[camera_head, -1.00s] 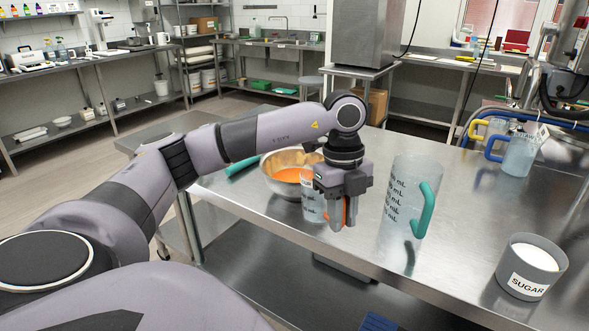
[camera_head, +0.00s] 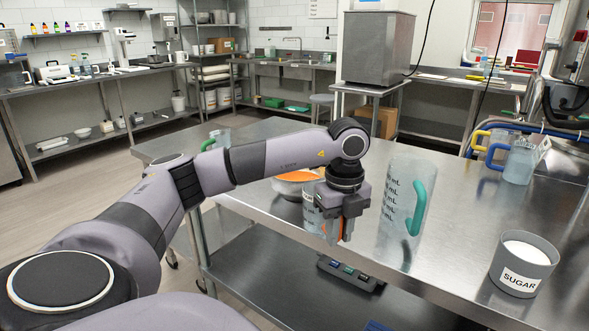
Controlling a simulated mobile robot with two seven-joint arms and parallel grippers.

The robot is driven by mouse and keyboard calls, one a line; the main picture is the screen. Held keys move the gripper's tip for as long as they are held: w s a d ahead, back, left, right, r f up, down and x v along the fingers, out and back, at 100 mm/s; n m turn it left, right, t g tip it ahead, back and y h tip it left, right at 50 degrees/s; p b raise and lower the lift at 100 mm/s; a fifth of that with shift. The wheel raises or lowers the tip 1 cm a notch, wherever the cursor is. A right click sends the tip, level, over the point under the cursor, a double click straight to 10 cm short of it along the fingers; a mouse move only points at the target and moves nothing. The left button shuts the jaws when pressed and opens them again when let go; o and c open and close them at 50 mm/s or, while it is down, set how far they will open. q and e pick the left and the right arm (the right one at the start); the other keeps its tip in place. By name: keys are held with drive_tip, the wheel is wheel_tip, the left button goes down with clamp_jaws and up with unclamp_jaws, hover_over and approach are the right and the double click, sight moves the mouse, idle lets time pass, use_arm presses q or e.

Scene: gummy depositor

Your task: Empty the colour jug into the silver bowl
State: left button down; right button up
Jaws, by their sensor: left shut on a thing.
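The small clear measuring jug (camera_head: 311,212) with dark marks and an orange handle (camera_head: 342,229) looks upright over the near edge of the steel table. My left gripper (camera_head: 336,236) points down and is shut on this jug at its handle side. The gripper fingers hide part of the jug, and I cannot tell how much is left inside. The silver bowl (camera_head: 286,187) stands just behind the jug, with orange contents showing inside. My arm and gripper cover much of the bowl. My right gripper is not in view.
A tall clear jug with a teal handle (camera_head: 416,208) stands close to the right of my gripper. A grey sugar tub (camera_head: 522,270) is at the right front.

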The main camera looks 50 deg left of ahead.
use_arm(q)
drive_tip(key=shift+a, duration=0.15)
drive_tip(key=shift+r, duration=0.25)
wheel_tip(320, 180, up, 5)
drive_tip(key=p, duration=0.4)
drive_tip(key=shift+f, duration=0.2)
drive_tip(key=s+d, duration=0.5)
drive_tip(key=d, duration=0.1)
drive_tip(key=shift+d+p, duration=0.15)
drive_tip(key=shift+p, duration=0.15)
drive_tip(key=shift+f, duration=0.1)
